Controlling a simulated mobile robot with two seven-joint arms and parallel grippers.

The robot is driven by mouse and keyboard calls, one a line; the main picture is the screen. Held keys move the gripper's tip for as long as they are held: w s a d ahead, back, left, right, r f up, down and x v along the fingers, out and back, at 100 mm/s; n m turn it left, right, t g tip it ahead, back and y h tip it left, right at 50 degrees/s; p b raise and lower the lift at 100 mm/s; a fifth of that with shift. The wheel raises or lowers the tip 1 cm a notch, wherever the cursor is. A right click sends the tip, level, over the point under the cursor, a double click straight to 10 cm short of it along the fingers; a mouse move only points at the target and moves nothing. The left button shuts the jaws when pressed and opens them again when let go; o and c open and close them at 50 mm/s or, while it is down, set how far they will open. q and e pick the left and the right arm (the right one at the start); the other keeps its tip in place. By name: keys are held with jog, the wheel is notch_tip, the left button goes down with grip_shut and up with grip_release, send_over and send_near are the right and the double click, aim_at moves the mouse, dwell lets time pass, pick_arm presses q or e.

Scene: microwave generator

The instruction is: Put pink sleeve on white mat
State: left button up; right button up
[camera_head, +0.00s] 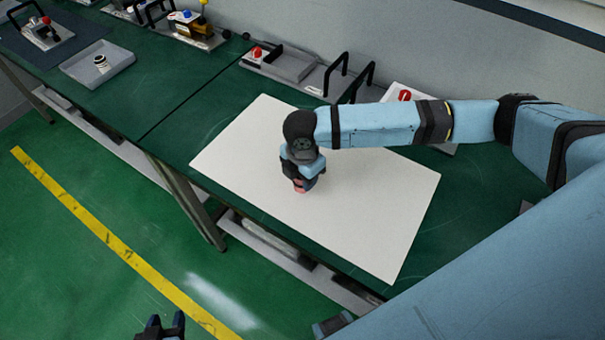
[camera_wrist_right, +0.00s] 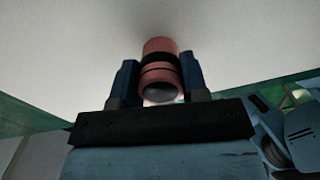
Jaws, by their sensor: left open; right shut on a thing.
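The pink sleeve (camera_wrist_right: 160,72) is a short hollow cylinder with a dark band around it, seen in the right wrist view between the two fingers. My right gripper (camera_wrist_right: 158,85) is shut on it. In the head view, a little of the sleeve (camera_head: 300,188) shows below my right gripper (camera_head: 303,180), over the middle of the white mat (camera_head: 250,140). I cannot tell whether the sleeve touches the mat. My left gripper (camera_head: 162,326) is open and empty at the bottom edge of the head view, over the floor.
The mat lies on a green table (camera_head: 180,120). A grey tray (camera_head: 98,64) with a dark-and-white ring stands at the far left. Fixtures with black handles (camera_head: 335,75) line the wall at the back. The rest of the mat is bare.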

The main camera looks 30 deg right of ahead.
jog(key=o, duration=1)
jog(key=shift+f, duration=0.15)
notch_tip(320, 180, up, 12)
jog(key=shift+r+b, duration=0.2)
jog(key=shift+b, duration=0.15)
